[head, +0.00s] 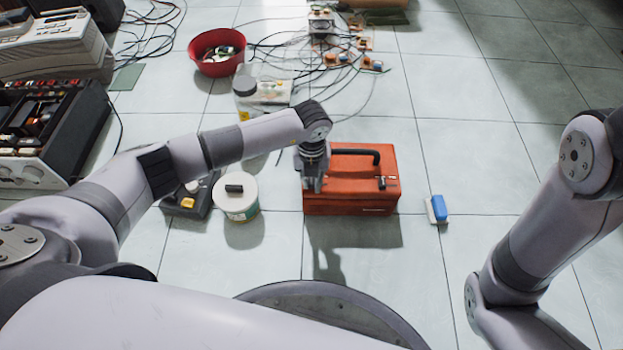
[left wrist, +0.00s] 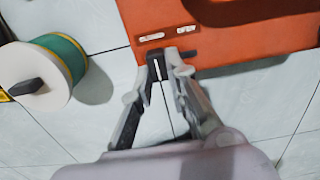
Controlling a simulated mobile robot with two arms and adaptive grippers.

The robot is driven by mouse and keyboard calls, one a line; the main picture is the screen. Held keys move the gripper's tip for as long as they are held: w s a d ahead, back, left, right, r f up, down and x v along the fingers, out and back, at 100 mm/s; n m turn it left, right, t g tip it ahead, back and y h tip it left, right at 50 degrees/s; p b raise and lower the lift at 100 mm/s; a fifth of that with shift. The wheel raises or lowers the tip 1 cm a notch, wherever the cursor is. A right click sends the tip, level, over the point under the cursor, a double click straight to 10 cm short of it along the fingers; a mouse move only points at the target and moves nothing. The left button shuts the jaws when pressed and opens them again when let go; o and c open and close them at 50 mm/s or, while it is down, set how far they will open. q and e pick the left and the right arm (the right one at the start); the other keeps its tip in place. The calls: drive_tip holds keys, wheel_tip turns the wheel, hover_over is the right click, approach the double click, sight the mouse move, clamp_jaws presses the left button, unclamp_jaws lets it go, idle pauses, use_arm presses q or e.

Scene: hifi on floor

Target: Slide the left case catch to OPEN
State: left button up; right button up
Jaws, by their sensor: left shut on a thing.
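The orange case (head: 350,196) stands on the tiled floor with a black handle (head: 352,154) on top. In the left wrist view its orange side (left wrist: 222,38) fills the top. My left gripper (head: 313,184) is at the left part of the case's near side. In the left wrist view my left gripper (left wrist: 161,66) is shut on a small dark piece with a white strip, which looks like the left catch (left wrist: 157,69). Two pale labels sit on the case beside it. The right catch (head: 382,183) is free. My right gripper is out of view.
A red bowl (head: 217,52), cables and electronics are farther back. Floor in front is clear.

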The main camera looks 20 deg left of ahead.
sight(325, 187)
use_arm(q)
clamp_jaws()
drive_tip(key=d, duration=0.1)
drive_tip(key=w+d, duration=0.1)
drive_tip(key=d, duration=0.1)
drive_tip(key=shift+d, duration=0.1)
idle(0.4)
drive_tip(key=o, duration=0.8)
unclamp_jaws()
drive_tip(key=shift+d, duration=0.1)
drive_tip(key=shift+r, duration=0.1)
wheel_tip(325, 187, up, 12)
